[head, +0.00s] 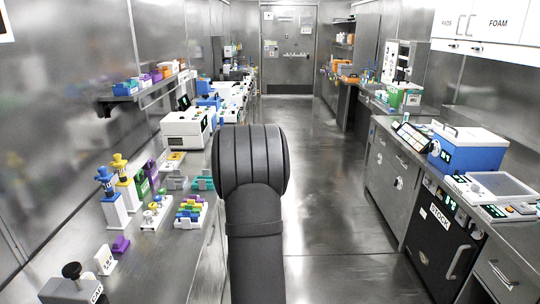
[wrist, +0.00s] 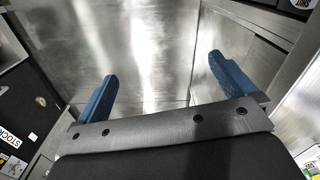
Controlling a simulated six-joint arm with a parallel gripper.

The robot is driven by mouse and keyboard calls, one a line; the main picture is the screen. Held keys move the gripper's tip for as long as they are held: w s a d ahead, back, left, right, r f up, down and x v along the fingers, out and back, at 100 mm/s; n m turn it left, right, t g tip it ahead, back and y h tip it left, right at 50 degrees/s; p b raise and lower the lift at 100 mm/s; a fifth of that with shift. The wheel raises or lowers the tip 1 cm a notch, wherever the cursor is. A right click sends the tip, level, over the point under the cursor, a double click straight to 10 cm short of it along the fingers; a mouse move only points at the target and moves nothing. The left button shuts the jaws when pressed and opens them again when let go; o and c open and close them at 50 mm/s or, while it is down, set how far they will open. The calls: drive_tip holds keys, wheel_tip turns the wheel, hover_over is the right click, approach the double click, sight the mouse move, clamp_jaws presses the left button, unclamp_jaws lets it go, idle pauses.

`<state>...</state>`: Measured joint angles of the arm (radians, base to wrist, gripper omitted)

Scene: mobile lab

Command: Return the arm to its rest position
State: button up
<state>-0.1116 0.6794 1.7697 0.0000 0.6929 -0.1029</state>
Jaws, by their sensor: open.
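My gripper (wrist: 162,83) shows in the wrist view, its two blue fingers spread well apart with nothing between them. It faces the bare metal floor of the aisle. In the head view my dark arm rises in the middle of the picture, over the aisle, and hides part of the left bench's edge and the floor behind it. The gripper itself is hidden in the head view.
The left bench (head: 125,275) carries pipette stands, a colourful tube rack (head: 190,212) and a white machine (head: 186,128). The right bench carries a blue cooler box (head: 466,152) above a black STOCK cabinet (head: 437,235). The aisle floor (head: 335,215) is clear up to the far door (head: 288,50).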

drive_tip(key=shift+m, duration=0.8)
drive_tip(key=shift+w+d+f, duration=0.3)
drive_tip(key=shift+d+f, duration=0.2)
drive_tip(key=shift+d, duration=0.35)
drive_tip(key=shift+w+d+f, duration=0.3)
drive_tip(key=shift+d+f, duration=0.2)
drive_tip(key=shift+d, duration=0.35)
